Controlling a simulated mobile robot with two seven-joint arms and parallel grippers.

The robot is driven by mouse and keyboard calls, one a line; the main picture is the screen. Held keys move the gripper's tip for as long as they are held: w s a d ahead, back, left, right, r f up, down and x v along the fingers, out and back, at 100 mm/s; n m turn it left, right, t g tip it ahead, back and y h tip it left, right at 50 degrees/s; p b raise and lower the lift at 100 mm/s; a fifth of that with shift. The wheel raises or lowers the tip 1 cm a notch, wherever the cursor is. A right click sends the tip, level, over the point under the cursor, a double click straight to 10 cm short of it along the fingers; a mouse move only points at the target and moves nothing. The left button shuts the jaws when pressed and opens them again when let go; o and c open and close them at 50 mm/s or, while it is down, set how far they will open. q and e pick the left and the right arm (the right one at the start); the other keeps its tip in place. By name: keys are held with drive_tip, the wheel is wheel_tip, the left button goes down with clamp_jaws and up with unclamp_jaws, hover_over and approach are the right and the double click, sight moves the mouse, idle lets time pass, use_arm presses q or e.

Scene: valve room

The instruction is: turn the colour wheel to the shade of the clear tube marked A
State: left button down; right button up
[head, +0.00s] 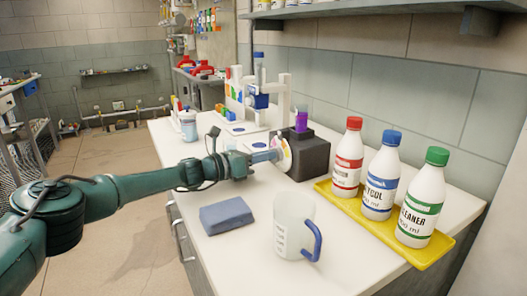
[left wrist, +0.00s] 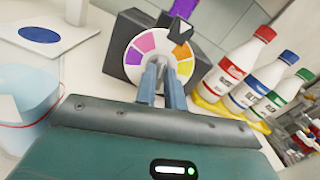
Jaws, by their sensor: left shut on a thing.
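The colour wheel (head: 285,152) is a pale disc with coloured patches on the front of a dark block (head: 309,156) on the counter. In the left wrist view the wheel (left wrist: 129,46) shows purple, pink, orange and yellow patches, and a dark pointer (left wrist: 181,32) overlaps its upper right rim. A purple-filled tube (head: 301,122) stands on the block; no letter on it is readable. My left gripper (head: 272,156) is shut at the wheel's centre, on its hub, which the fingers (left wrist: 161,70) mostly hide. My right gripper is not in view.
A yellow tray (head: 433,254) with red, blue and green capped bottles stands at the right. A white jug (head: 293,230) and a blue-grey sponge (head: 226,215) are in front. A white stand (head: 283,98) is behind.

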use_arm(q)
drive_tip(key=shift+m, duration=0.6)
drive_tip(key=c, duration=1.5)
unclamp_jaws()
drive_tip(key=p+v, duration=0.1)
drive_tip(key=v, duration=1.1)
drive_tip(key=shift+a+r+p, duration=0.1)
drive_tip(key=shift+p, duration=0.25)
drive_tip(key=shift+s+a, duration=0.35)
